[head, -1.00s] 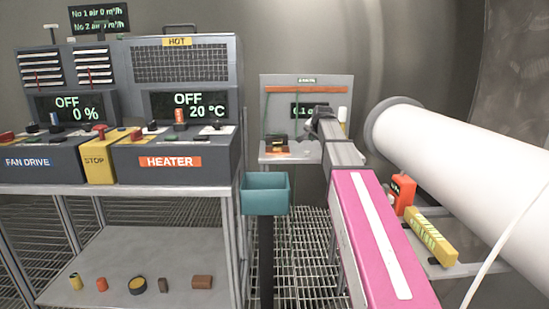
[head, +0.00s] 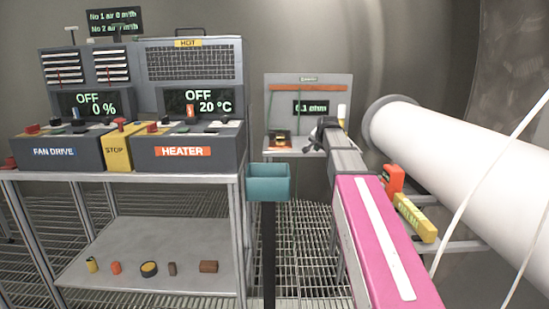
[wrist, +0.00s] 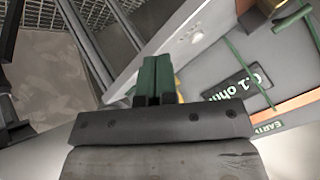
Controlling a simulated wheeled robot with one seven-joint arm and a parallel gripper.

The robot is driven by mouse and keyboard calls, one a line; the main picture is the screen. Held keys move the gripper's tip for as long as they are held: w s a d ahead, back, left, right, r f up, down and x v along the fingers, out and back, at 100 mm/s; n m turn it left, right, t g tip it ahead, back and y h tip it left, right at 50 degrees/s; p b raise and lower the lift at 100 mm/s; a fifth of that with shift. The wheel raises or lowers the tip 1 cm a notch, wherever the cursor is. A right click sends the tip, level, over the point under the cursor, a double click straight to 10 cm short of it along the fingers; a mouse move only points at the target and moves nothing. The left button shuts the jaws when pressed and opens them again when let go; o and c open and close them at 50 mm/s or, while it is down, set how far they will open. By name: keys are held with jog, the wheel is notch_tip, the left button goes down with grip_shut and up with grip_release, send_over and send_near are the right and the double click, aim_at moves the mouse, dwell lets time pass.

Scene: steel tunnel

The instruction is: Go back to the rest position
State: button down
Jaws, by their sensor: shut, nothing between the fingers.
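My gripper (head: 318,137) is at the end of my outstretched arm in the head view, in front of the small grey panel (head: 338,88) with the "0.1 ohm" display. In the wrist view my gripper (wrist: 154,62) shows two green fingers pressed together with nothing between them. The panel with its display (wrist: 248,86) lies to the right of the fingers there, tilted in the picture. Whether the gripper touches the panel's shelf cannot be told from the head view, as my arm covers part of it.
A teal bin (head: 268,182) on a post stands left of my arm. The fan drive and heater consoles (head: 190,150) sit on a bench at left, with several small parts on its lower shelf (head: 150,290). A large white pipe (head: 455,165) and a yellow block (head: 413,217) are close on the right.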

jog(key=s+f+n+g, duration=0.2)
jog(key=s+f, duration=0.5)
jog(key=f, duration=0.4)
jog(key=s+f+n+g, duration=0.1)
jog(key=s+f+g, duration=0.1)
jog(key=s+f, duration=0.7)
jog(key=s+f+n+g, duration=0.4)
jog(key=s+f, duration=1.2)
jog(key=s, duration=0.3)
jog(key=shift+s+a+f+h, duration=0.15)
jog(key=shift+a+f+h, duration=0.1)
jog(key=shift+f+h, duration=0.15)
